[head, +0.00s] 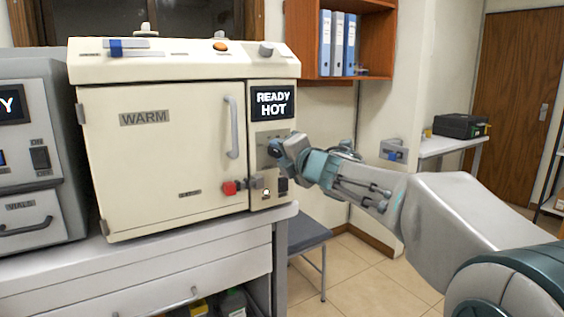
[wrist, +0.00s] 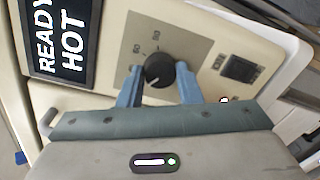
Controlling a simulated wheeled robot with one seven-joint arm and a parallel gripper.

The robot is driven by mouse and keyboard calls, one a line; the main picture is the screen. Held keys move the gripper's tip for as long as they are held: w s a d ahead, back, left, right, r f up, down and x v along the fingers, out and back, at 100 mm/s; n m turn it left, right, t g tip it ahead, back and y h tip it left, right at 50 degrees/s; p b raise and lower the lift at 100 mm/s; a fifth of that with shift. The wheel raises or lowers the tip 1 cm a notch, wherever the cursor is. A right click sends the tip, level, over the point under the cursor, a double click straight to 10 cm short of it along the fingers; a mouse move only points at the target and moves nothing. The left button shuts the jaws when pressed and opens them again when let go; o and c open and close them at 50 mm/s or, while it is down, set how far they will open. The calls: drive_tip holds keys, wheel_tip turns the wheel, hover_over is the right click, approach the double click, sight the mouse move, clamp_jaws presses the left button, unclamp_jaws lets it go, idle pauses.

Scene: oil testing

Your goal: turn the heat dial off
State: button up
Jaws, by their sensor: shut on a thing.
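The heat dial (wrist: 158,70) is a round black knob with a light pointer line, on a grey plate with printed numbers on the oven's front panel. My gripper (wrist: 158,82) is at the panel with its two blue fingers on either side of the dial, shut on it. In the head view my gripper (head: 278,150) reaches the panel from the right and hides most of the dial. The cream oven (head: 160,150) is marked WARM, and its door is closed. Its display (head: 272,103) reads READY HOT; it also shows in the wrist view (wrist: 62,42).
A black switch (head: 282,185) sits below the dial, close to my gripper; it is also in the wrist view (wrist: 238,68). A grey machine (head: 38,150) stands farther left.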

drive_tip(key=shift+f+n+b, duration=0.1)
drive_tip(key=shift+n+b, duration=0.3)
drive_tip(key=shift+n, duration=0.3)
drive_tip(key=o, duration=1)
drive_tip(key=shift+c, duration=0.2)
drive_tip(key=p+v, duration=0.1)
drive_tip(key=v, duration=1.3)
drive_tip(key=shift+p, duration=0.35)
drive_tip(key=shift+w, duration=0.1)
